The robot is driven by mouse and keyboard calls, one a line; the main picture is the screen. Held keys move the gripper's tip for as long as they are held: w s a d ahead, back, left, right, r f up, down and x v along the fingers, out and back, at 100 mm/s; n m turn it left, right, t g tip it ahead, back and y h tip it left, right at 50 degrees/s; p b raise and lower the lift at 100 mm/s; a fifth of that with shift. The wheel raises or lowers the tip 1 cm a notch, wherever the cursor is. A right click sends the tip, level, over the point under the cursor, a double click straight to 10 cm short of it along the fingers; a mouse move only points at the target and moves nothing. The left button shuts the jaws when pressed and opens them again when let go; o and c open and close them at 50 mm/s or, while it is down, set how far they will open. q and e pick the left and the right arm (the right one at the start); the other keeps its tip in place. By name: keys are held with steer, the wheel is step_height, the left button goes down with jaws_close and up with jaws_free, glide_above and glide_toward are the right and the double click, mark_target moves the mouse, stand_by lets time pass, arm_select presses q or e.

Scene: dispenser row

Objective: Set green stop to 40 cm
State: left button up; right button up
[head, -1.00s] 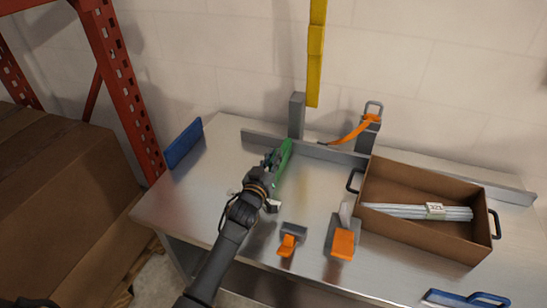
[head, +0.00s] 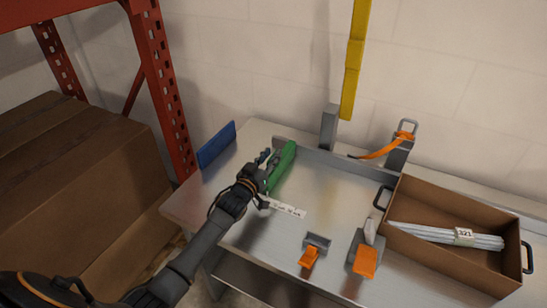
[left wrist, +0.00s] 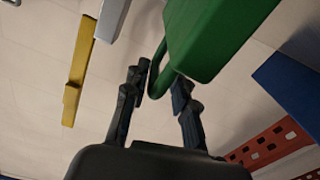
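The green stop (head: 282,167) is a long green block on the metal table, its far end near the back fence. My left gripper (head: 264,158) is at its left side. In the left wrist view the green stop (left wrist: 215,35) has a dark green loop handle (left wrist: 154,78). My right gripper is not in view.
A blue panel (head: 216,144) stands at the table's left edge. An orange-and-grey dispenser (head: 365,261) and a smaller one (head: 309,257) stand in front. A brown box (head: 420,247) of white rods is at right. A grey post (head: 329,127) rises behind the fence.

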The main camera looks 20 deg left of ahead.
arm_select(q)
steer(key=shift+s, duration=0.1)
steer(key=shift+s+d+f, duration=0.1)
steer(key=shift+s, duration=0.1)
steer(key=s, duration=1.1)
steer(key=shift+s+a, duration=0.25)
steer(key=shift+a, duration=0.05)
